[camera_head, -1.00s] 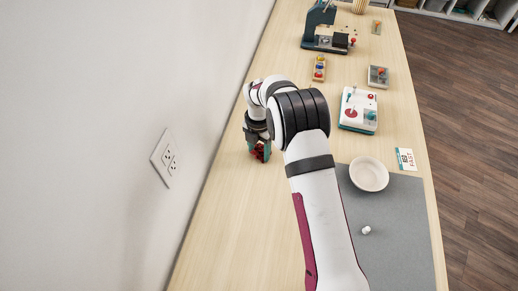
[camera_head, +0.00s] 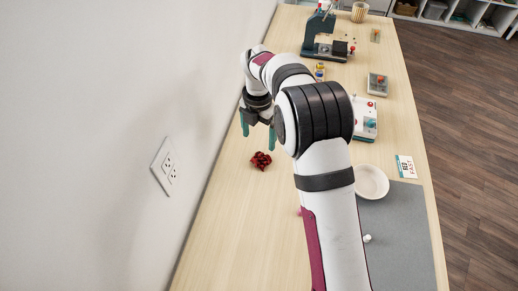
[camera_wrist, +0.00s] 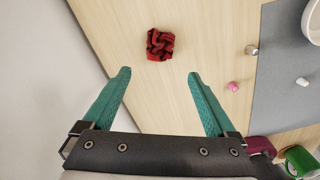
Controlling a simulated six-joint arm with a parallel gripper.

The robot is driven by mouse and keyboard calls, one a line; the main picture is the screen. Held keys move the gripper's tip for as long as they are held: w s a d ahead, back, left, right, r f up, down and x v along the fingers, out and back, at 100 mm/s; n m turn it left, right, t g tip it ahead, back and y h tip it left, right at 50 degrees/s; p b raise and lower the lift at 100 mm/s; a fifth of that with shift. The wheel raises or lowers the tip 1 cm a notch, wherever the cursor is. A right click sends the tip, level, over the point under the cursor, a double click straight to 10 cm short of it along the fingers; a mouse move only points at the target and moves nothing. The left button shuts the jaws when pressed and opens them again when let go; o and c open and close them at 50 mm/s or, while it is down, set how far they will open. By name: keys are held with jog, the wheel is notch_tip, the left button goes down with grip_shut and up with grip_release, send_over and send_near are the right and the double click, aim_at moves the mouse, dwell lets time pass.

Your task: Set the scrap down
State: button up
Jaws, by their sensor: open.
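The scrap, a crumpled dark red piece of cloth (camera_head: 261,160), lies on the bare wood of the table near the wall side. It also shows in the wrist view (camera_wrist: 160,44), beyond the fingertips. My gripper (camera_head: 258,130) is open, with its two teal fingers spread wide and nothing between them. In the wrist view my gripper (camera_wrist: 158,74) is apart from the scrap, which lies clear of both fingers.
A white bowl (camera_head: 371,182) and a small white piece (camera_head: 367,238) are on the grey mat (camera_head: 400,230). A pink piece (camera_wrist: 233,86) lies near the mat. A white device (camera_head: 364,118) and a card (camera_head: 405,166) stand right. The wall is close on the left.

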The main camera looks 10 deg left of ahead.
jog(key=s+d+r+m, duration=0.9)
jog(key=d+r+m, duration=0.15)
jog(key=m, duration=0.35)
jog(key=s+d+m+y, duration=0.1)
jog(key=s+d+m, duration=0.2)
jog(key=s+m, duration=0.8)
jog(key=s+d+m+y, duration=0.1)
jog(key=s+d+m, duration=0.3)
jog(key=s+m, duration=0.8)
jog(key=shift+s+r, duration=0.15)
jog(key=shift+r, duration=0.05)
